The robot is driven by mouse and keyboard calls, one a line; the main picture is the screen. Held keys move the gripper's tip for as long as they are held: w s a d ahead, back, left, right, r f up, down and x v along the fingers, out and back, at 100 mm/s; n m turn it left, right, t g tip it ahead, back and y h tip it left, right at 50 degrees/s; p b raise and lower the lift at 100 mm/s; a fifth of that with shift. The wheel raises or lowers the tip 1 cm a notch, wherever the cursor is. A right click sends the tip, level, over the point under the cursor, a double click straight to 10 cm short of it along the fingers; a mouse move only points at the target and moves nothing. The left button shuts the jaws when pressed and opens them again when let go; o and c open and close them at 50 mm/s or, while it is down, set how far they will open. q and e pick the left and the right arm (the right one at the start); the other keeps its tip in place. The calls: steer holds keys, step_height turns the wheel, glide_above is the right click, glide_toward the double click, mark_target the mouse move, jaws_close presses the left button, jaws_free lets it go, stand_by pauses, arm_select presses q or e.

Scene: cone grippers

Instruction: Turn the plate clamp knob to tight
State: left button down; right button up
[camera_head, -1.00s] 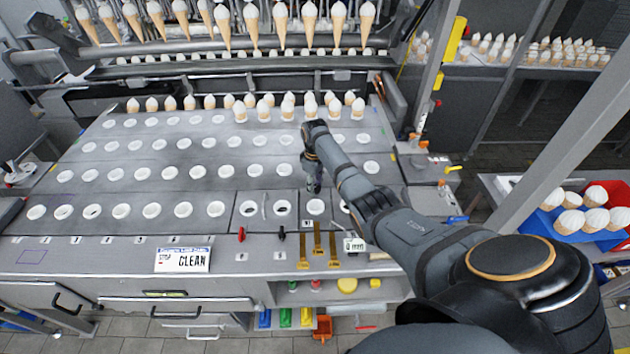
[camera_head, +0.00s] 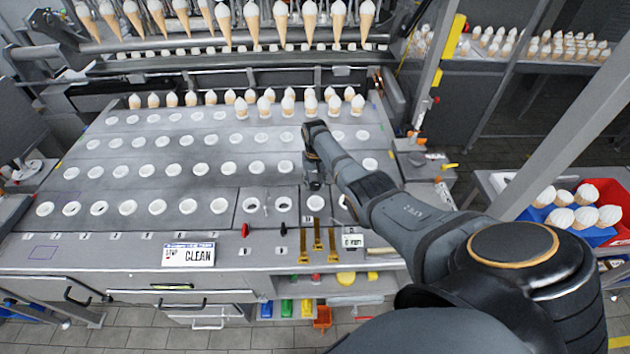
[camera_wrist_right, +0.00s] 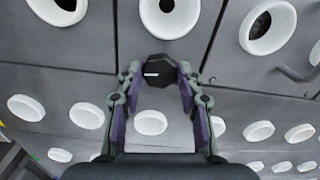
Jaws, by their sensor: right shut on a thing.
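The plate clamp knob (camera_wrist_right: 158,84) is black and faceted, with a short white mark on its top. In the right wrist view the mark lies level, on the knob's left half. My right gripper (camera_wrist_right: 160,70) has one finger on each side of the knob and is shut on it. In the head view my right gripper (camera_head: 314,182) points down at the grey plate deck (camera_head: 150,188), and it hides the knob there. My left gripper is not in view.
Rows of white-rimmed holes cover the deck, with ice cream cones standing at its back.

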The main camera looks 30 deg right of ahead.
mark_target(315, 185)
steer(key=shift+w+r+m, duration=0.1)
steer(key=shift+m, duration=0.5)
steer(key=o, duration=1.2)
step_height(315, 185, up, 12)
steer(key=shift+f, duration=0.1)
